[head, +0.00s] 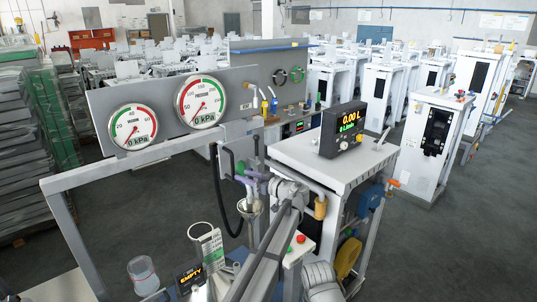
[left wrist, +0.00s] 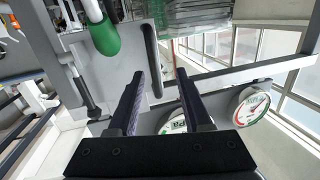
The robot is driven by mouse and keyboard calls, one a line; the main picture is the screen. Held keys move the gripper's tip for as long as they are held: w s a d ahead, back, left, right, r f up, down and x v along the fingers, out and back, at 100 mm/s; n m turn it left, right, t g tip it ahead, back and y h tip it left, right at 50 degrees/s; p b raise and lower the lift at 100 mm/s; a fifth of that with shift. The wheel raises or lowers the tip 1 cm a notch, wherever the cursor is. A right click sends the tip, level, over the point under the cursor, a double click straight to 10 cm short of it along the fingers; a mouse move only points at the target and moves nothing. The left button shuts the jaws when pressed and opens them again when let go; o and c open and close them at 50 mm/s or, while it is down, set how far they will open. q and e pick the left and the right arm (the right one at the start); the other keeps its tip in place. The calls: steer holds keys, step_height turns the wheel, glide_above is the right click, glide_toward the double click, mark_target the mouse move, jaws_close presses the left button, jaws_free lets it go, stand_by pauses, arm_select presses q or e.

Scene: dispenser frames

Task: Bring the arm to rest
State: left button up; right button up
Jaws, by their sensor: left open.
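My left gripper (head: 243,160) is in the middle of the head view, in front of the grey frame and close to the dispenser. In the left wrist view its two dark fingers (left wrist: 160,72) stand wide apart with nothing clasped between them. My right gripper is not in view.
Two pressure gauges, a smaller (head: 133,127) and a larger (head: 201,102), sit on the frame's panel. The dispenser cabinet (head: 330,160) carries a display (head: 343,129). A metal funnel (head: 250,207), an "EMPTY" display (head: 190,278) and a clear container (head: 143,274) are below. Open floor (head: 440,240) lies right.

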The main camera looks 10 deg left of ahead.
arm_select(q)
steer(key=s+a+f+m+g+h, duration=0.2)
steer(key=s+f+m+g+h, duration=0.15)
steer(key=s+f, duration=0.6)
steer(key=s+a+f+m+g+h, duration=0.25)
steer(key=s+f+h, duration=0.35)
steer(key=s, duration=0.6)
steer(key=s+d+f+m+g+h, duration=0.1)
steer(key=s+d+f+m+h, duration=0.25)
steer(key=s, duration=0.35)
steer(key=s+d+f+m+h, duration=0.2)
steer(key=s+d, duration=0.3)
steer(key=s, duration=0.1)
steer(key=s+d+f+m+g+y+b, duration=0.1)
steer(key=s+d+f+m+b, duration=0.3)
steer(key=d, duration=0.7)
steer(key=shift+s+f+b, duration=0.95)
steer(key=shift+s+b, duration=0.2)
steer(key=shift+b, duration=0.05)
